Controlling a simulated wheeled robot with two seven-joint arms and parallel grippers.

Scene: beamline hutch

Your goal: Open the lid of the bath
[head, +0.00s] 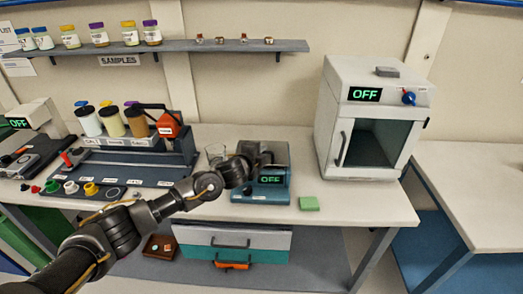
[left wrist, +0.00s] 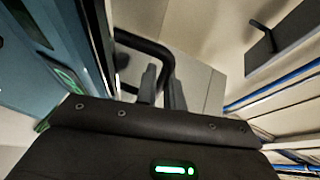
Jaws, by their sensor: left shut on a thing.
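The bath (head: 284,189) is a low blue-grey box on the bench with a green OFF display on its front. Its grey top (head: 279,147) is partly hidden behind my left gripper (head: 260,161); I cannot tell how far the lid is raised. In the left wrist view, the two fingers of my left gripper (left wrist: 161,88) are shut on a black curved handle (left wrist: 148,43). Blue panels (left wrist: 62,40) fill the left of that view, close beside the fingers. My right gripper does not show.
A white oven-like box (head: 375,115) with an OFF display stands right of the bath. A green block (head: 309,204) lies at the bench's front edge. A bottle rack (head: 150,160) stands to the left. A shelf (head: 180,46) runs above.

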